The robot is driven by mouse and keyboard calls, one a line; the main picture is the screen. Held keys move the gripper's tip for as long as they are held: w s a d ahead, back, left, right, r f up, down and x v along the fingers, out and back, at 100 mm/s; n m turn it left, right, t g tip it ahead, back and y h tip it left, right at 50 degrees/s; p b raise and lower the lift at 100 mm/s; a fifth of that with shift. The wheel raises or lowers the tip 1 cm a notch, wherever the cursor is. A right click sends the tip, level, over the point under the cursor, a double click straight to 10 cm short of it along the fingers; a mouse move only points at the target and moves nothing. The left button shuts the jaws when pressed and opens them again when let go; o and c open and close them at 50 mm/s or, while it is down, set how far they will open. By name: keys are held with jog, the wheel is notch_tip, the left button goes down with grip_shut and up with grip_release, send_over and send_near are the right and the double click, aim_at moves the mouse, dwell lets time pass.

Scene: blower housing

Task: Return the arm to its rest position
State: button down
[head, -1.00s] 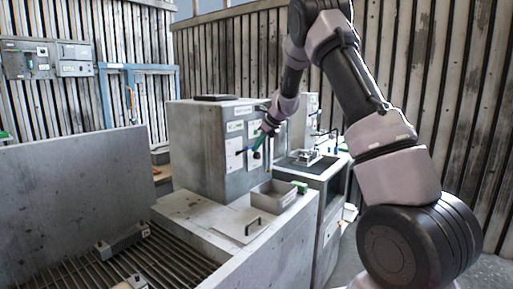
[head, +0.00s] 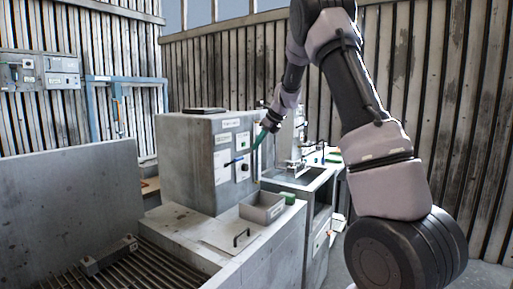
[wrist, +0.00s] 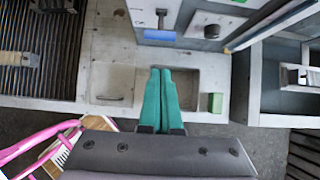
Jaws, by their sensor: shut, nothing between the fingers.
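My gripper (wrist: 162,100) shows in the wrist view as two green fingers pressed side by side, shut with nothing between them. Below it in that view is a shallow open bin (wrist: 188,82) set in a pale ledge, apart from the fingertips as far as I can tell. In the head view my gripper (head: 257,142) hangs in front of the grey cabinet's (head: 200,165) panel side, above the ledge. My arm rises from the lower right and bends over at the top, the forearm reaching down to the left.
A slatted grate (head: 140,268) with a grey block (head: 108,254) lies at lower left. A lid with a handle (head: 236,240) and a green block (head: 289,198) flank the bin. A second bench (head: 300,180) stands behind. Pink tubing (wrist: 45,148) shows in the wrist view.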

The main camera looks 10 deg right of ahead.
jog(key=s+d+r+n, duration=0.1)
jog(key=s+r+n, duration=0.5)
jog(key=s, duration=0.5)
jog(key=s+d+r+n, duration=0.1)
jog(key=s+r+n, duration=0.55)
jog(key=s, duration=0.45)
jog(key=s+d+f+n+t+h, duration=0.1)
jog(key=s+f+n+t+h, duration=0.1)
jog(key=s+n, duration=0.8)
jog(key=s+h, duration=0.1)
jog(key=s, duration=0.8)
jog(key=shift+s+n, duration=0.25)
jog(key=shift+n, duration=0.1)
